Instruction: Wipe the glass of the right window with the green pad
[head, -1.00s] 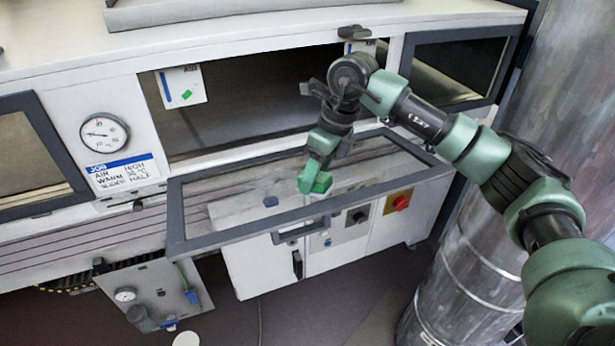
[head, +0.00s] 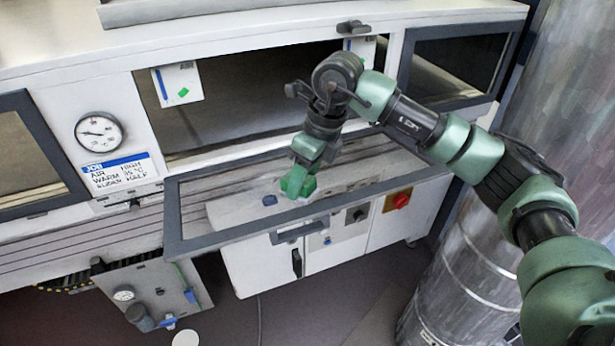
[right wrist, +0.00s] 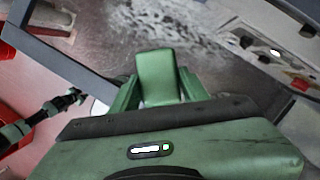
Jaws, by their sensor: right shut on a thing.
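The open window (head: 172,215) is a dark-framed pane tilted out from the middle of the white machine. My right gripper (head: 303,168) is shut on the green pad (head: 297,184), which is at the glass near the middle of the pane. The pad also shows in the right wrist view (right wrist: 157,75), between the fingers. Whitish smears (right wrist: 165,22) show on the glass beyond the pad. Contact of pad and glass is hidden. What looks like my left gripper (right wrist: 74,98) is small at the left of the right wrist view; its jaws are unclear.
A closed dark window (head: 460,65) is at the upper right and another (head: 25,150) at the left. A gauge (head: 99,132) and job label sit between. A metal cylinder (head: 470,260) stands at the right.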

